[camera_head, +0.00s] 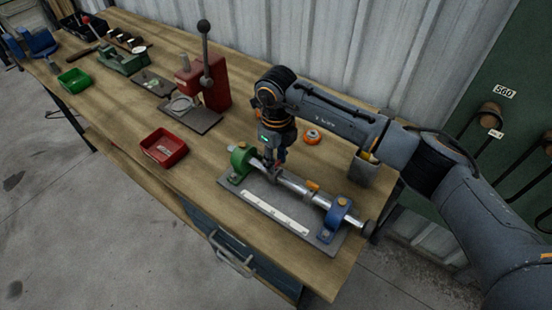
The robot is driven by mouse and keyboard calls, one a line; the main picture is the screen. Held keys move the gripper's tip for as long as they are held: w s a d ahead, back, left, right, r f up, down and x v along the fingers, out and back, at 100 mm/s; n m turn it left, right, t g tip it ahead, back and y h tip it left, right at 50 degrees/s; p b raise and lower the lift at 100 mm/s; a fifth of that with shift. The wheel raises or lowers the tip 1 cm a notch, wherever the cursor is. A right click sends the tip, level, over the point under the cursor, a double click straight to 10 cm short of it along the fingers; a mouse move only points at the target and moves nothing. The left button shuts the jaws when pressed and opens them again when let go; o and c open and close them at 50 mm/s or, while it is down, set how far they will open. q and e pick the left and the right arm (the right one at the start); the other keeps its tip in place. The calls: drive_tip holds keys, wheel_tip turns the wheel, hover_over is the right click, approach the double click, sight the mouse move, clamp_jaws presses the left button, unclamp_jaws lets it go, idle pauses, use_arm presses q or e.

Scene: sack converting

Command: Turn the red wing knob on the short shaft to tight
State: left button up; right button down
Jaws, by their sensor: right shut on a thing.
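A silver shaft (292,184) lies in a fixture on a grey base plate (262,203), between a green block (241,160) at the left and a blue block (337,213) at the right. An orange piece (313,186) sits on the shaft. My right gripper (267,178) points down at the shaft just right of the green block. My left gripper is not in view.
A long white strip (275,211) lies on the plate's front. An orange ring (312,137) and a grey cup (365,168) stand behind the fixture. A red tray (164,148) and a red lever press (209,85) are to the left. Bare wood lies between tray and fixture.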

drive_tip(key=m+b, duration=0.3)
drive_tip(key=shift+f+m, duration=0.2)
drive_tip(key=shift+m, duration=0.1)
drive_tip(key=m+b, duration=0.3)
drive_tip(key=m, duration=0.2)
drive_tip(key=shift+b, duration=0.3)
drive_tip(key=m+b, duration=0.2)
drive_tip(key=m, duration=0.3)
drive_tip(key=shift+b, duration=0.3)
drive_tip(key=shift+r+m+b, duration=0.2)
drive_tip(key=shift+m+b, duration=0.65)
drive_tip(key=shift+m, duration=0.95)
drive_tip(key=c, duration=1)
unclamp_jaws()
drive_tip(key=shift+o, duration=0.2)
